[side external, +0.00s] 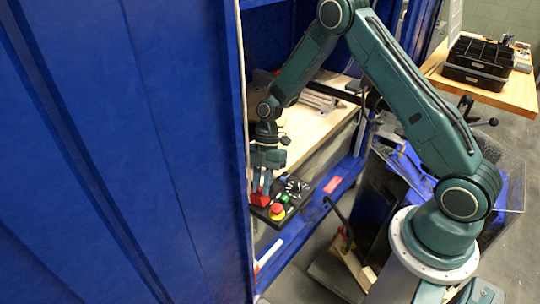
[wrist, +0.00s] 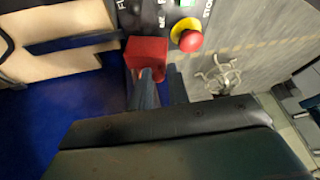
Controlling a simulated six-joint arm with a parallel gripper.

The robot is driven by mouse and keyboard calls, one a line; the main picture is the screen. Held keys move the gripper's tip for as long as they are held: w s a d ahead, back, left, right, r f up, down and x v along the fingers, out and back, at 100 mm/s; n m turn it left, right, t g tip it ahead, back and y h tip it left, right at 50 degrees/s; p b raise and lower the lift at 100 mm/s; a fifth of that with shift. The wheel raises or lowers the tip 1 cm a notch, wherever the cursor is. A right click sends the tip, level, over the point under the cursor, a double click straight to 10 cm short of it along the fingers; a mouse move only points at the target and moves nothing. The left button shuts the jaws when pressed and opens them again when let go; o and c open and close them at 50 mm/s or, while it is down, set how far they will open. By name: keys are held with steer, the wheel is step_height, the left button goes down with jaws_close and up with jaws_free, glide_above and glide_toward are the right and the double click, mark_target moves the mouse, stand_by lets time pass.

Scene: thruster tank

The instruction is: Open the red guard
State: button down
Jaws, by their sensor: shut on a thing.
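The red guard (side external: 260,199) sits at the left end of the black control panel (side external: 294,190) in the side view, directly below my gripper (side external: 264,178). In the wrist view, the red guard (wrist: 147,50) is a red block at the top centre. My gripper's fingers (wrist: 160,82) reach up to its near edge and are shut on it. The fingers cover part of the guard, and I cannot tell how far it is tilted.
A red stop button on a yellow base (side external: 277,211) stands close to the guard; it shows right of it in the wrist view (wrist: 188,36). A green button (side external: 284,199) and a dial (side external: 293,186) are on the panel. A blue wall (side external: 130,150) fills the left.

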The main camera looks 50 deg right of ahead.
mark_target(255, 195)
steer(key=shift+w+r+m+g, duration=0.15)
steer(key=shift+w+m+g, duration=0.05)
steer(key=shift+w+g, duration=0.55)
steer(key=shift+w+r+m+g, duration=0.1)
steer(key=shift+w+m+g, duration=0.1)
steer(key=shift+w+g, duration=0.55)
steer(key=shift+a+g, duration=0.1)
steer(key=shift+g, duration=0.2)
steer(key=c, duration=1.4)
jaws_free()
steer(key=shift+s, duration=0.3)
